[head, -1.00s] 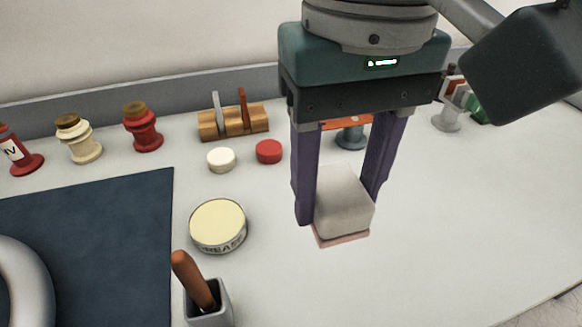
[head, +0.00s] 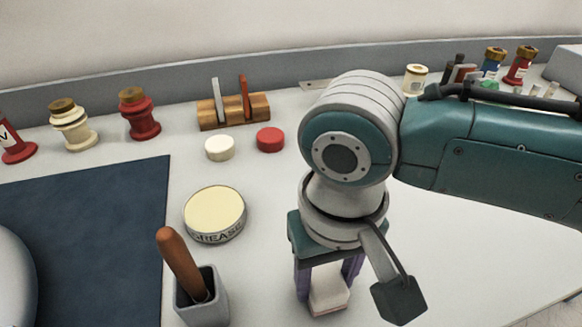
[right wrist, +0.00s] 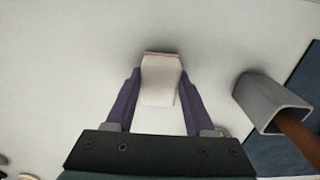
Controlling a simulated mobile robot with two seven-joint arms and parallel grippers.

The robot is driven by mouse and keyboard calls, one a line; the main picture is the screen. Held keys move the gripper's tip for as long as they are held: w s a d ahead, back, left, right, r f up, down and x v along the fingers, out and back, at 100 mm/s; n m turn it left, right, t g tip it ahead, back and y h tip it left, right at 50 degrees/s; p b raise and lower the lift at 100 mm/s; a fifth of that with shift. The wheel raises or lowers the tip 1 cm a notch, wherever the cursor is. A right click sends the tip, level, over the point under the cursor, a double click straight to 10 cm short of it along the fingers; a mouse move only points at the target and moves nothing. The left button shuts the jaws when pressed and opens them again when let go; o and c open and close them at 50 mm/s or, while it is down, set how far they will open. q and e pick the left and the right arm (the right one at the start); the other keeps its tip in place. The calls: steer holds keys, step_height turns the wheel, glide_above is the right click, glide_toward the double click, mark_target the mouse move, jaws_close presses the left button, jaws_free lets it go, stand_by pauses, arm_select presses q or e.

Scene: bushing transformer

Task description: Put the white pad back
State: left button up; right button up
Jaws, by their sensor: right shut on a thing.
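The white pad (head: 329,289) is a small pale block with a thin pinkish layer at its bottom end. My right gripper (head: 328,285) is shut on it, one purple finger on each side, low at the front of the table. In the right wrist view the pad (right wrist: 160,80) shows between the two fingertips (right wrist: 160,92), over bare white table. I cannot tell whether its bottom touches the table. My left gripper is not in view.
A grey holder (head: 203,304) with a brown-handled tool stands left of the gripper. A grease tin (head: 214,212), white cap (head: 220,147), red cap (head: 270,139) and wooden rack (head: 233,111) stand behind.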

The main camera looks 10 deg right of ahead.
mark_target(325, 280)
steer(key=shift+f, duration=0.2)
steer(key=o, duration=1.2)
steer(key=shift+r, duration=0.1)
step_height(325, 280, up, 12)
steer(key=p, duration=0.3)
steer(key=s+a+f+n+t+y, duration=0.2)
steer(key=s+a+y, duration=0.1)
steer(key=s, duration=0.3)
steer(key=s+d+t+h, duration=0.1)
steer(key=s+d, duration=0.5)
steer(key=d, duration=0.6)
steer(key=shift+d+f+t+h, duration=0.2)
steer(key=shift+f+t+h, duration=0.1)
steer(key=shift+h, duration=0.6)
